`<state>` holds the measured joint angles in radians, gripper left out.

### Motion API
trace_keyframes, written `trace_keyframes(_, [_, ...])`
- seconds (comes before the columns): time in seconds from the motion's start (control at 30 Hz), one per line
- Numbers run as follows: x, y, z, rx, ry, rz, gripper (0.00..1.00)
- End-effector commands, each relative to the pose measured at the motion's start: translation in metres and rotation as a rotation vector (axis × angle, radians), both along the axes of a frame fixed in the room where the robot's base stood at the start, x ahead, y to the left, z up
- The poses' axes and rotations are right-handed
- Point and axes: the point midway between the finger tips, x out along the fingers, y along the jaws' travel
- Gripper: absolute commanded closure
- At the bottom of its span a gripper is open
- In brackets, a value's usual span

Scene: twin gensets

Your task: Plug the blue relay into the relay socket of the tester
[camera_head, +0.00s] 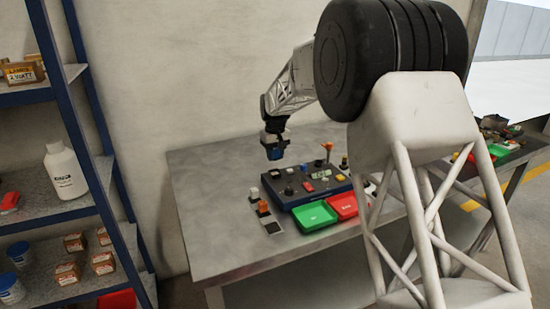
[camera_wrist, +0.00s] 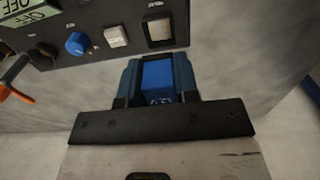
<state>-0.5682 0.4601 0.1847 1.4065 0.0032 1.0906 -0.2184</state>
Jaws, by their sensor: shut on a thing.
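My gripper (camera_head: 273,148) is shut on the blue relay (camera_head: 275,154) and holds it in the air above the back left of the tester (camera_head: 291,206). In the wrist view the relay (camera_wrist: 158,75) sits between the two fingers of my gripper (camera_wrist: 156,84), its blue top facing the camera. The tester's dark panel (camera_wrist: 95,55) shows beyond the fingertips. A dark-framed, cream-centred square fitting (camera_wrist: 159,31) on the panel lies just past the relay. I cannot tell whether it is the relay socket. The relay's underside is hidden.
The panel carries a blue knob (camera_wrist: 77,43), a white button (camera_wrist: 115,36) and an orange-handled part (camera_wrist: 14,72). A green tray (camera_head: 315,216) and a red tray (camera_head: 343,206) are at the front of the tester. The table's left part (camera_head: 205,195) is clear. Shelves (camera_head: 45,215) stand at left.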

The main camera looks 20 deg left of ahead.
Motion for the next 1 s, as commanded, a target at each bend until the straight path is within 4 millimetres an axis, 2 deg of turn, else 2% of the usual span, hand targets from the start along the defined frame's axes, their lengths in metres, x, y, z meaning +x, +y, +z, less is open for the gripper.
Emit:
trace_keyframes(0.53, [0.000,0.000,-0.003,0.000,0.000,0.000,0.95])
trace_keyframes(1.0, [0.000,0.000,-0.026,0.000,0.000,0.000,0.95])
